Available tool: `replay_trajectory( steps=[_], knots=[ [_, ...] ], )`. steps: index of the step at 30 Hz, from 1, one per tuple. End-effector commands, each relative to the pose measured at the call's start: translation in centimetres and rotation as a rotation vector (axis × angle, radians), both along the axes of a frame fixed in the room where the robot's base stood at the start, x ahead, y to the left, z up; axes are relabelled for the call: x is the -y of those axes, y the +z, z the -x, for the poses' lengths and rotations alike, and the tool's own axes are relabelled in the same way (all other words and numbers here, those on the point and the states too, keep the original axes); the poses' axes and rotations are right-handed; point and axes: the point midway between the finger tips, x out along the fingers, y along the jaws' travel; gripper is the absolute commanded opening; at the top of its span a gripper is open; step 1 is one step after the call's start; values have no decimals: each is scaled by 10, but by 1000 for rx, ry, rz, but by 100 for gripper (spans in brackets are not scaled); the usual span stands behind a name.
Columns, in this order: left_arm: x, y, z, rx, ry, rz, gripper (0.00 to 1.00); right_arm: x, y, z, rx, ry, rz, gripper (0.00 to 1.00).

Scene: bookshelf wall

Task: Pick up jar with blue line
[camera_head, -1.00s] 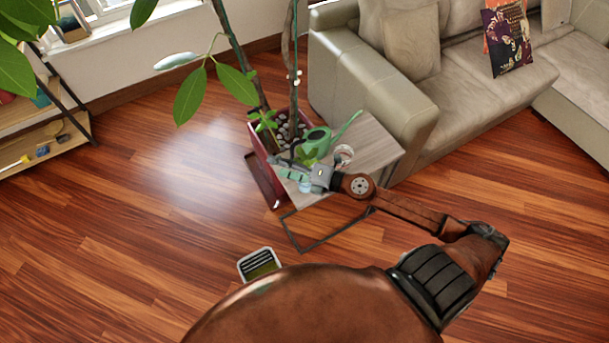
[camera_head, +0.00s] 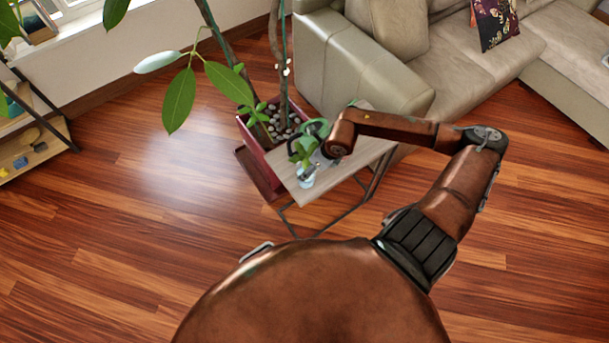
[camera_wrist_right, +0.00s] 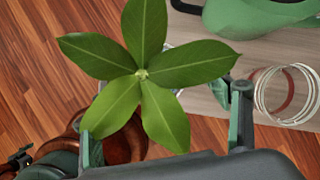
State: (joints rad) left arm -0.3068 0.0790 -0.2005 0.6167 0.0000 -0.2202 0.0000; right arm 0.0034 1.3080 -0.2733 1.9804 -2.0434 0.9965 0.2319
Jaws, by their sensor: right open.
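A small pale jar with a bluish tint (camera_head: 306,181) stands at the near left end of the side table, with a green-leaved plant (camera_head: 303,151) rising from it or beside it. I cannot make out a blue line. My right gripper (camera_head: 309,166) is right at the plant and jar, partly hidden by its own wrist. In the right wrist view, the open gripper's fingers (camera_wrist_right: 165,118) lie on either side of the plant's leaves (camera_wrist_right: 140,72). These leaves hide nearly all of the jar there. My left gripper is not in view.
The wooden side table (camera_head: 345,170) holds a green watering can (camera_head: 318,127), which also shows in the wrist view (camera_wrist_right: 255,15). A pale ringed object (camera_wrist_right: 287,94) sits to the right. A red planter (camera_head: 258,155) and beige sofa (camera_head: 355,60) border the table.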

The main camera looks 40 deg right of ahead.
Motion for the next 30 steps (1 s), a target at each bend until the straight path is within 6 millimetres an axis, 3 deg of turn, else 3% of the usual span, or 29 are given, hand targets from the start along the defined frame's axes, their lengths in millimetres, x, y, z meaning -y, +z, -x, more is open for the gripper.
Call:
replay_trajectory(
  steps=[10,18,30],
  knots=[
    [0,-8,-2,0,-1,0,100,-9,-44,-12,-1,1,-3,70],
    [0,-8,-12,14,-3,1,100,-10,-46,-14,1,5,-1,70],
    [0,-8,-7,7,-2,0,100,-10,-46,-14,1,5,-1,42]
  ],
)
